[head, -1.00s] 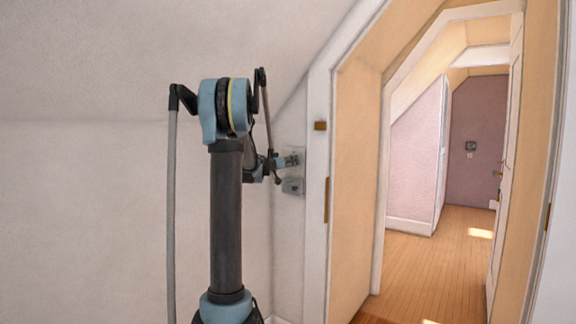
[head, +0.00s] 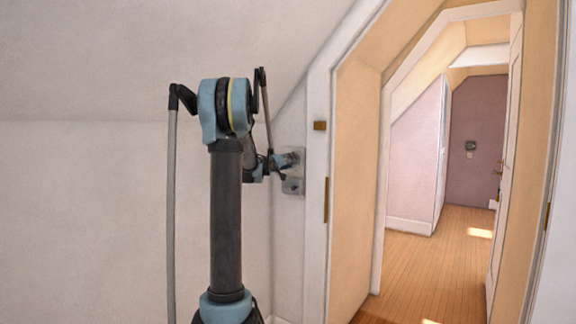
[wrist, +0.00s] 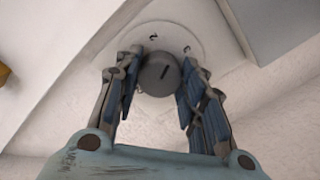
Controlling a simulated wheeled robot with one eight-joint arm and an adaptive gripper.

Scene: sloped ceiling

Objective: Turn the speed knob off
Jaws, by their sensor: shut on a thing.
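The speed knob (wrist: 158,74) is a round grey knob with a dark line on its face. It sits on a pale round dial plate (wrist: 186,40) with small dark marks on it. In the wrist view my gripper (wrist: 158,80) has one finger on each side of the knob and is shut on it. In the head view my gripper (head: 283,161) is at the wall beside the door frame, in front of a small pale plate (head: 297,153). The knob cannot be made out there.
A grey box (head: 293,187) is on the wall just below the gripper. The white door frame (head: 318,200) with brass hinges stands close on the right. A doorway opens onto a hall with a wooden floor (head: 450,250). The sloped ceiling (head: 250,40) is above.

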